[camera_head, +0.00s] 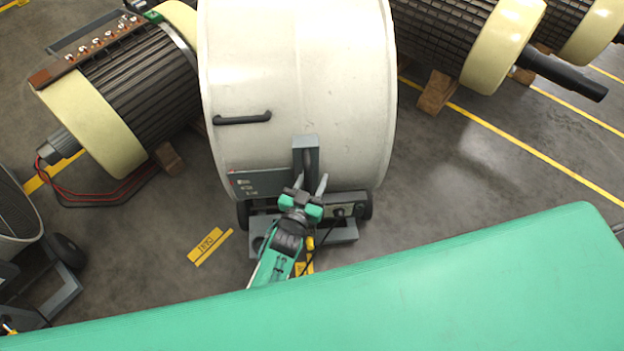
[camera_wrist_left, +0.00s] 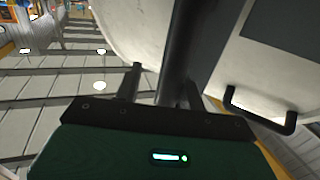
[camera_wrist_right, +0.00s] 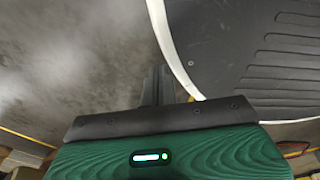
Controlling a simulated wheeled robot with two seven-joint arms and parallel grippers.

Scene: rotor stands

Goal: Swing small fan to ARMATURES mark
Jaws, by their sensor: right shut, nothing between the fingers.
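A large white drum fan (camera_head: 295,80) on a grey wheeled stand fills the middle of the head view, with a black handle (camera_head: 242,119) on its side. I cannot tell if it is the small one. A second fan (camera_head: 15,215) is cut off at the left edge. My left gripper (camera_head: 309,184) is open at the drum's near side, by the grey upright bracket (camera_head: 306,150). In the left wrist view a dark bar (camera_wrist_left: 183,50) passes by its spread fingers. My right gripper (camera_wrist_right: 158,86) is shut and empty, seen only in its wrist view. I cannot read an ARMATURES mark.
A yellow floor plate (camera_head: 208,243) with upside-down lettering lies left of the stand. Armatures on wooden blocks stand left (camera_head: 140,85) and right (camera_head: 450,45) of the drum. A green surface (camera_head: 470,280) covers the foreground. Red cables (camera_head: 85,195) lie at left.

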